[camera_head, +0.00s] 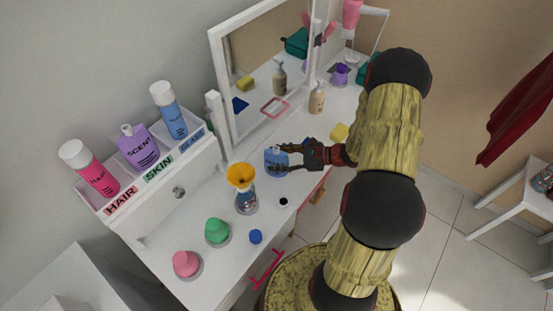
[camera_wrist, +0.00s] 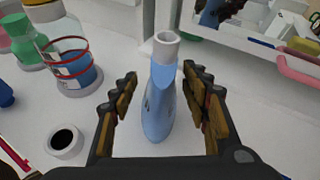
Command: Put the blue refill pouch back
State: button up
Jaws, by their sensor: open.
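The blue refill pouch (camera_head: 275,162) stands upright on the white dresser top, in front of the mirror. In the wrist view, the pouch (camera_wrist: 158,110) has a pale open spout at its top. My gripper (camera_head: 288,156) is open, with one finger on each side of the pouch. The wrist view shows a gap between the pouch and each finger of my gripper (camera_wrist: 159,76). A bottle with blue liquid (camera_head: 246,203) stands nearby with a yellow funnel (camera_head: 240,176) in its top.
A labelled shelf (camera_head: 152,182) at left holds pink, purple and blue bottles. Green (camera_head: 217,231) and pink (camera_head: 186,264) containers and a blue cap (camera_head: 256,236) stand in front. A beige pump bottle (camera_head: 317,98) and a yellow block (camera_head: 339,132) are beyond the pouch, near the mirror (camera_head: 262,75).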

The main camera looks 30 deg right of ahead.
jog(key=p+v, duration=0.3)
jog(key=v, duration=0.8)
jog(key=s+a+r+n+g+h, duration=0.2)
jog(key=a+r+n+g, duration=0.6)
jog(key=a+r+n, duration=0.55)
jog(key=s+a+r+n+t+h, duration=0.2)
jog(key=s+a+r+n+h, duration=0.1)
jog(key=r, duration=0.5)
jog(key=s+a+r+n+t+h, duration=0.2)
jog(key=s+a+r+n+h, duration=0.2)
jog(key=s+r+n, duration=0.3)
jog(key=shift+s+a+r+n+h, duration=0.3)
jog(key=shift+a+r+n, duration=0.3)
jog(key=shift+n, duration=0.45)
